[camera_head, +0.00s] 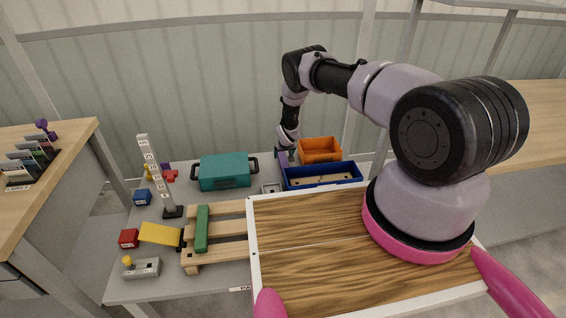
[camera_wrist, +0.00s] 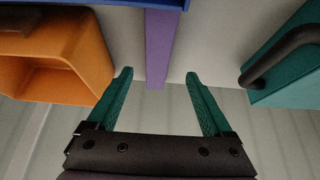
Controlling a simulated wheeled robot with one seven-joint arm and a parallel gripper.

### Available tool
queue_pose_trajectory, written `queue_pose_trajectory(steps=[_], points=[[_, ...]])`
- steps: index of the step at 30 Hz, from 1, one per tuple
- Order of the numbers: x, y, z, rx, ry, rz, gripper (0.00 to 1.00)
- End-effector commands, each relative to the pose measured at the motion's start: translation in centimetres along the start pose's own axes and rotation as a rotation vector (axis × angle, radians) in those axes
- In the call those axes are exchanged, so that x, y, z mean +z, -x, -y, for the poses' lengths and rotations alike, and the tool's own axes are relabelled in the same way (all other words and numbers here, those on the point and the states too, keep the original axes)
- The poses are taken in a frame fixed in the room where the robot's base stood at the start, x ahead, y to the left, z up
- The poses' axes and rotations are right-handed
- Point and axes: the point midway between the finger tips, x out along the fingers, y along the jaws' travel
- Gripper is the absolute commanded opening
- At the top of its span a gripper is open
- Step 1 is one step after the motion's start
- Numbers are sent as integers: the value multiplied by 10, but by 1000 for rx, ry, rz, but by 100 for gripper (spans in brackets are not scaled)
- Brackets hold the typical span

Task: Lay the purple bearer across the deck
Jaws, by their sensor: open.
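The purple bearer (camera_wrist: 159,45) is a straight bar in the wrist view, running from the top edge down between my finger lines. In the head view only a small purple part (camera_head: 283,159) shows, beside the blue bin. My gripper (camera_wrist: 158,76) is open, its green fingers on either side of the bar's near end with gaps at both sides. In the head view my gripper (camera_head: 285,150) is at the back of the table, small and partly hidden. The slatted wooden deck (camera_head: 232,228) is at the front left, with a green bearer (camera_head: 203,229) lying across its slats.
A blue bin (camera_head: 322,183) and an orange bin (camera_head: 320,150) stand right of my gripper, a teal case (camera_head: 224,171) left. A white marked post (camera_head: 157,180), a yellow piece (camera_head: 160,233) and red and blue blocks are left of the deck.

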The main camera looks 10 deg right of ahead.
Motion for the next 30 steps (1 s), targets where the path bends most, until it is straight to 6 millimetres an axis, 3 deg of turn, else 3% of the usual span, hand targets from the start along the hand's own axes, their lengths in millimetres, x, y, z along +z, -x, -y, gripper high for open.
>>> queue_pose_trajectory(steps=[11,21,30], points=[[-1,-26,-2,0,-1,0,85],[-4,-61,-4,0,0,-1,85],[-5,-69,-4,0,-1,-1,85]])
